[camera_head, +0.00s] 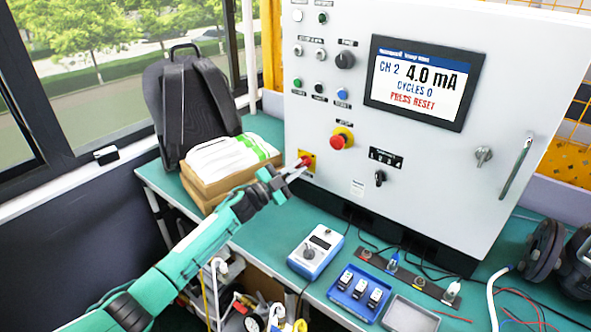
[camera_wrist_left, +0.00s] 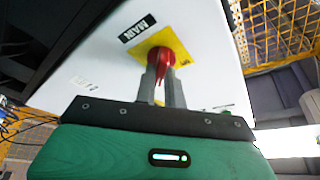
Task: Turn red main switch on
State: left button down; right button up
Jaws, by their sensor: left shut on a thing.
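The red main switch (camera_head: 304,161) sits on a yellow plate (camera_head: 309,168) at the lower left of the white control cabinet. My left gripper (camera_head: 296,170) reaches it from the left and is shut on the switch. In the left wrist view the red switch handle (camera_wrist_left: 161,62) stands between the two grey fingers (camera_wrist_left: 161,84), on the yellow plate under a black MAIN label (camera_wrist_left: 138,30). The fingers hide part of the handle. The cabinet display (camera_head: 420,83) reads CH 2, 4.0 mA, CYCLES 0, PRESS RESET. My right gripper is not in view.
A red emergency button (camera_head: 338,141) sticks out up and right of the switch. A cardboard box (camera_head: 205,184) with white packs and a black backpack (camera_head: 187,92) stand left of the cabinet. A blue-white meter (camera_head: 316,250) and a blue tray (camera_head: 345,305) lie on the green bench.

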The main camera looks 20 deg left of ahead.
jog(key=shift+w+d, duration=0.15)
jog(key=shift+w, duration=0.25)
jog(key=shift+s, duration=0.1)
